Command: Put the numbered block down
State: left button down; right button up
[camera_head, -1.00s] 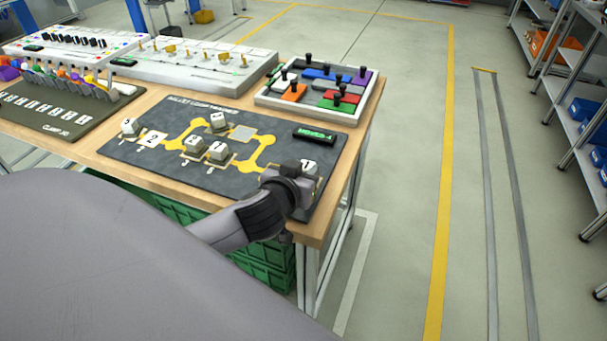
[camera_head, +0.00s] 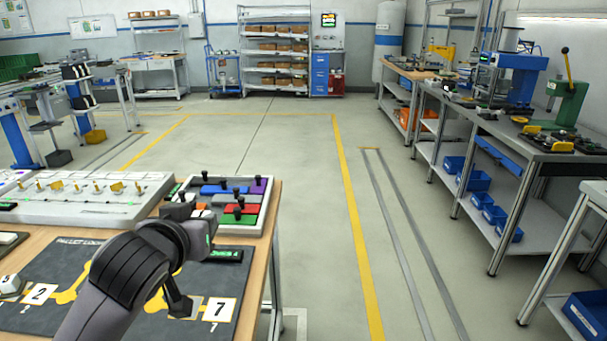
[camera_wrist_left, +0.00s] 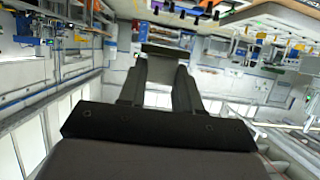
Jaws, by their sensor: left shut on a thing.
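My left gripper (camera_head: 184,208) is raised above the dark pallet map mat (camera_head: 40,262) and points away from me. It is shut on the numbered block (camera_head: 174,211), a small grey shape at its front end; its number cannot be read. In the left wrist view, the two dark fingers of the gripper (camera_wrist_left: 163,62) reach forward, with a grey patch between their tips. Another block (camera_head: 10,285) stands at the left beside a tile marked 2 (camera_head: 40,293). My arm hides the mat's middle. My right gripper is out of view.
A tray of coloured pieces with black knobs (camera_head: 262,213) stands behind the mat. A long white panel with brass fittings (camera_head: 90,205) is at the left. The wooden table's right edge is close. The floor beyond it is clear up to the grey workbench (camera_head: 520,150).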

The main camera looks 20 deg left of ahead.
pick_arm(q)
jog(key=s+d+f+m+h, duration=0.2)
jog(key=s+d+f, duration=0.3)
jog(key=d+f, duration=0.3)
notch_tip(320, 180, down, 3)
jog(key=shift+s+r+m+t+h, duration=0.1)
jog(key=shift+s+m+t+h, duration=0.1)
jog(key=shift+m+t+h, duration=0.3)
